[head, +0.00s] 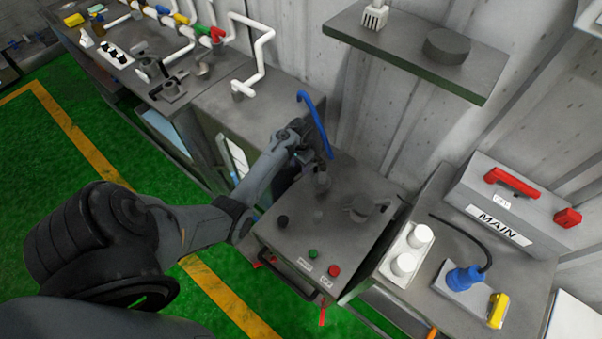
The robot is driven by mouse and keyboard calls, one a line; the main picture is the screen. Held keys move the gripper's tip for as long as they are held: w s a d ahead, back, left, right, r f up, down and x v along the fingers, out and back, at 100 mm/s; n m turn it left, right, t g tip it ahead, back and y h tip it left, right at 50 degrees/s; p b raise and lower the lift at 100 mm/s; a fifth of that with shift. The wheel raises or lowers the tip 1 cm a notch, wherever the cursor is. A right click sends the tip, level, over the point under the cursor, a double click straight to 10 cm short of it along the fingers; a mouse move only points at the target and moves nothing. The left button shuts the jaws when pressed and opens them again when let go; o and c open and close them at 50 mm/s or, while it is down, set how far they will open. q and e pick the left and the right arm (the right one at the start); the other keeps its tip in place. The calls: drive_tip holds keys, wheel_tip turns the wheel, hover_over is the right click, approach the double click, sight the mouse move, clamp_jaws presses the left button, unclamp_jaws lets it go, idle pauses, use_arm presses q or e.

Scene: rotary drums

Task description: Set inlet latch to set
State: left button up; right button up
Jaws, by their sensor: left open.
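A grey control box (275,240) stands at the centre, with knobs and buttons on its top. I cannot tell which part is the inlet latch; no label for it is readable. A long blue curved handle (315,122) rises behind the box, close to my left wrist. My left gripper (322,184) is open over the back left part of the box top, pointing down. It looks empty, and whether it touches a part there is too small to tell. My right gripper is out of view.
A green button (313,254), a red button (334,271) and a dark knob (283,221) sit on the box. White cylinders (405,263), a blue plug (465,277) and the MAIN box (500,226) stand at the right. A shelf (400,52) overhangs behind. White pipes (262,50) run at upper left.

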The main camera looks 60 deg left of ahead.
sight(300, 174)
use_arm(q)
drive_tip(key=shift+f+b, duration=0.5)
drive_tip(key=shift+f, duration=2.05)
clamp_jaws()
